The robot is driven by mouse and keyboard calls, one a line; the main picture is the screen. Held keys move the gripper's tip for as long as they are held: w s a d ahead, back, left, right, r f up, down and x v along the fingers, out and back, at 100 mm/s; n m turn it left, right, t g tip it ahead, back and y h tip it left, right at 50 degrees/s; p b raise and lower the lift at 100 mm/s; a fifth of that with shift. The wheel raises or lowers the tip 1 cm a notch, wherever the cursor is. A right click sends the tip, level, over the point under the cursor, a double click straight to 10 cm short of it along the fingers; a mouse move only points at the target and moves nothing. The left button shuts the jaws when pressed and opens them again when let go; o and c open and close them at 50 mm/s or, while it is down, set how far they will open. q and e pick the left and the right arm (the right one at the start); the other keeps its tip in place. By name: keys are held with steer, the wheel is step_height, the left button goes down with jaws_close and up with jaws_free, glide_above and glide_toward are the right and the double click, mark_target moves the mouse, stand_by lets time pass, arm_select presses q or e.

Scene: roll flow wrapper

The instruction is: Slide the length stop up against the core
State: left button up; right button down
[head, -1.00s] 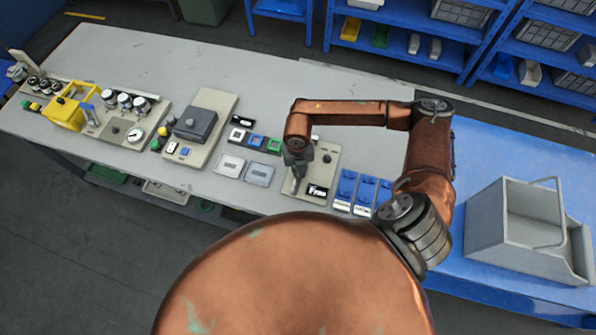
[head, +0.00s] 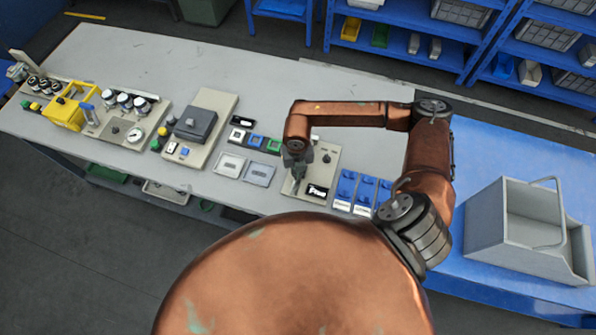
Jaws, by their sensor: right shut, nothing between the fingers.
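My right gripper (head: 297,183) points down over the beige panel (head: 325,167) near the middle of the long table. It is shut and holds nothing that I can see. The panel carries a dark round knob (head: 326,158) and a black-and-white label (head: 317,191) just right of the fingertips. I cannot make out the length stop or the core; they are too small or hidden behind the gripper and forearm. My left gripper is not in view.
Blue blocks (head: 364,191) stand right of the panel, and two grey plates (head: 260,174) lie left of it. A grey box unit (head: 197,123), a gauge (head: 135,134) and a yellow frame (head: 66,113) stand further left. A grey tote (head: 515,235) sits on the blue bench. The table's back is clear.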

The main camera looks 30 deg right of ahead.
steer(key=shift+s+d+f, duration=0.1)
steer(key=shift+s+f, duration=0.1)
steer(key=shift+w+r+p, duration=0.2)
steer(key=shift+r+p, duration=0.65)
steer(key=shift+r, duration=0.45)
steer(key=shift+r+p, duration=0.45)
steer(key=shift+r, duration=0.4)
steer(key=shift+r, duration=0.1)
step_height(320, 180, up, 4)
steer(key=shift+f+p, duration=0.15)
steer(key=shift+p, duration=0.95)
